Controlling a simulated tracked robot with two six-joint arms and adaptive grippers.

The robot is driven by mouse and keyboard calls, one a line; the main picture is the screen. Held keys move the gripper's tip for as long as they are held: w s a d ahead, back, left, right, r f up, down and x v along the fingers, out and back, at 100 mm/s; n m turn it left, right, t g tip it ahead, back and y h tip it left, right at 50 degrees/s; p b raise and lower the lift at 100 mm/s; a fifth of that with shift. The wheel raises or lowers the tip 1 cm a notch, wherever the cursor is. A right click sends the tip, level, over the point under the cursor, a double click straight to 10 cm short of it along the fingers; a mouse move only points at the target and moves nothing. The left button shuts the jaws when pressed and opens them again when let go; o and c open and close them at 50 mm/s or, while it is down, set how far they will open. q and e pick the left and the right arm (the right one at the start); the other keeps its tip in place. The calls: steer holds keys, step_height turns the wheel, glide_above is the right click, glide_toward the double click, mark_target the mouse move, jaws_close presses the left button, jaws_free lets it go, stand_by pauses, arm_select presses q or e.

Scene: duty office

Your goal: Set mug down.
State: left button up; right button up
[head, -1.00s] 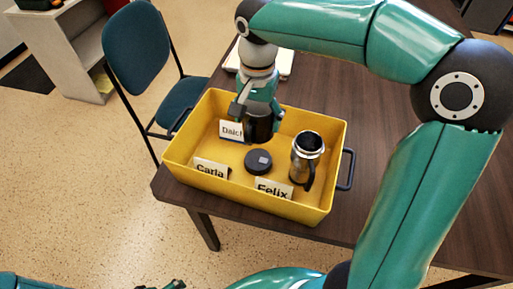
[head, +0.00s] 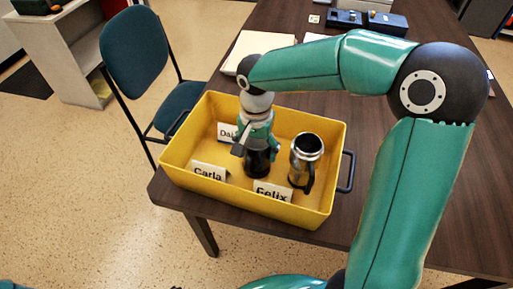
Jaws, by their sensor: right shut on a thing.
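A yellow crate (head: 235,203) stands on the table, with name cards inside its walls. My right gripper (head: 257,146) reaches down into the crate from above. It is shut on a dark mug (head: 258,163), which is low in the middle of the crate. I cannot tell whether its base touches the crate floor. A steel mug with a black handle (head: 305,160) stands upright to its right, a small gap away. The dark round object seen earlier on the crate floor is hidden now. Of my left arm only a sliver shows at the bottom edge; its gripper is not in view.
The cards Carla (head: 209,171) and Felix (head: 272,192) are at the near side, and a partly covered card (head: 226,132) is at the back left. Behind the crate lies a pale flat item (head: 256,45). A blue chair (head: 150,55) stands at the left.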

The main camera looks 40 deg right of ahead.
steer(key=shift+f, duration=0.25)
steer(key=o, duration=1.3)
steer(key=shift+o, duration=0.2)
steer(key=shift+r, duration=0.45)
step_height(320, 180, up, 12)
steer(key=p, duration=0.2)
steer(key=shift+f, duration=0.15)
